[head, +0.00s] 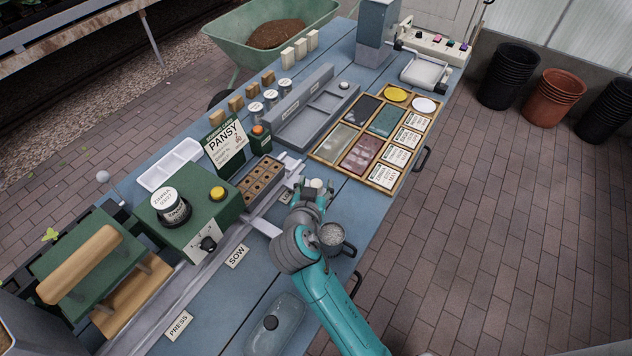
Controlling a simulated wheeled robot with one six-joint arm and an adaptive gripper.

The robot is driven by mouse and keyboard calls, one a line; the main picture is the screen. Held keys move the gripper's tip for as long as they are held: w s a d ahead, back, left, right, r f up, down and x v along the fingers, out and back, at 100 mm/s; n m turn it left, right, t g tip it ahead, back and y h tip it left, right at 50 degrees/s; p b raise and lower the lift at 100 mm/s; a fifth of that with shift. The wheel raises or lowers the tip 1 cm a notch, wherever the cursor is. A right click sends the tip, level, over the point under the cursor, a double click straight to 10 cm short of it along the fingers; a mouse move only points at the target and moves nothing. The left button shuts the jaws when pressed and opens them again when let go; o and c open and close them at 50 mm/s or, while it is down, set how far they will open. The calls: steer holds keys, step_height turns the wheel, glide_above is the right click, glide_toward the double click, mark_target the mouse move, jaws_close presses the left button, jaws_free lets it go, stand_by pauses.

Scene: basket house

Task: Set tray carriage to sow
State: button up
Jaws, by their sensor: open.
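The tray carriage holds a brown seed tray (262,182) with several cells, at the upper right part of the pale rail (215,268). The "SOW" label (237,257) lies beside the rail, nearer than the tray. A "PRESS" label (179,325) lies further down. A third label (286,197) by the tray is partly hidden by my arm. My gripper (316,187) is open, just right of the tray. A small whitish knob shows between its fingers; I cannot tell whether they touch it.
A green machine (196,215) with a yellow button (217,193) and a dial stands left of the rail. A green press with a wooden handle (78,265) is at lower left. The "PANSY" card (225,145) stands behind the tray. A framed sample board (371,138) lies beyond my gripper.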

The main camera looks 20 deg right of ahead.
steer(key=shift+w+d+f, duration=0.25)
steer(key=shift+w+d, duration=0.1)
steer(key=shift+w, duration=0.15)
